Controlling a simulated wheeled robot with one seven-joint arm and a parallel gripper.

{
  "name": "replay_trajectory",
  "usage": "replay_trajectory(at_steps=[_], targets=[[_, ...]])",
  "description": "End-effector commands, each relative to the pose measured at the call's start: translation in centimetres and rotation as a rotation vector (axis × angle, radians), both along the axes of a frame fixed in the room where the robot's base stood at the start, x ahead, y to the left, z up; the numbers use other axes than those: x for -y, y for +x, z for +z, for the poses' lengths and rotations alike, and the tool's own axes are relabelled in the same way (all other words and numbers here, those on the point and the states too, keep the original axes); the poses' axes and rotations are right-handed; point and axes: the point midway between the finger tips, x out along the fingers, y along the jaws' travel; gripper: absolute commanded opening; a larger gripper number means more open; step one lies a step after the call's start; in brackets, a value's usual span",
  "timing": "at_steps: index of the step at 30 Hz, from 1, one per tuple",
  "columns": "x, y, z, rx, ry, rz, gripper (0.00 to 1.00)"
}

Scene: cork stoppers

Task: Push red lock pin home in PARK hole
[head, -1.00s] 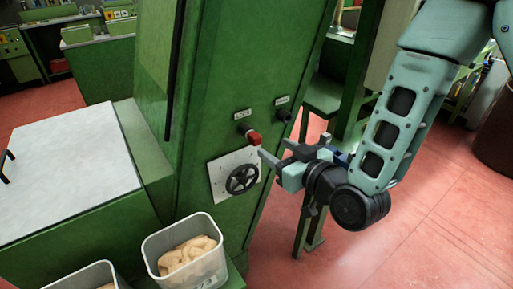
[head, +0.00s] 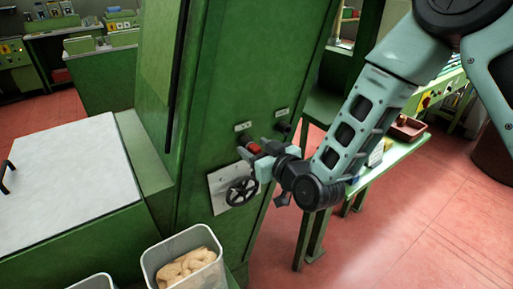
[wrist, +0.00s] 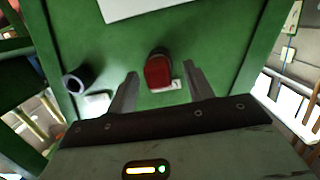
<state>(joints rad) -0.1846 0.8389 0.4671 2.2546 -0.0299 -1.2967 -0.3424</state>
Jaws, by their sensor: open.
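The red lock pin (head: 254,148) sticks out of the left socket on the green machine face in the head view. In the wrist view the red pin (wrist: 158,72) shows end-on between the fingers, with a dark collar behind it. My gripper (wrist: 163,88) is open, one finger on each side of the pin, with a visible gap on both sides. In the head view my gripper (head: 258,158) covers part of the pin. A second dark socket (head: 283,127) stands to the right; it also shows at left in the wrist view (wrist: 78,80). The labels are too small to read.
A black handwheel (head: 241,191) on a pale plate (head: 217,190) sits just below the pin. A grey bin (head: 150,262) of dough-like lumps stands at lower left. A green bench (head: 395,157) stands to the right. Open red floor lies at lower right.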

Motion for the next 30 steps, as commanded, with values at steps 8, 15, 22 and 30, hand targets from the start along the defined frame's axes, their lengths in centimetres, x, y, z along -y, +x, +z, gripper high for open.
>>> replay_trajectory(at_steps=[8, 15, 22, 30], targets=[[0.01, -0.02, 0.0, 0.0, 0.0, 0.0, 0.04], [0.02, -0.03, 0.02, 0.001, 0.001, 0.0, 0.03], [0.2, -0.3, -0.02, 0.0, 0.0, 0.0, 0.03], [0.51, -0.75, -0.05, -0.001, -0.001, 0.0, 0.03]])
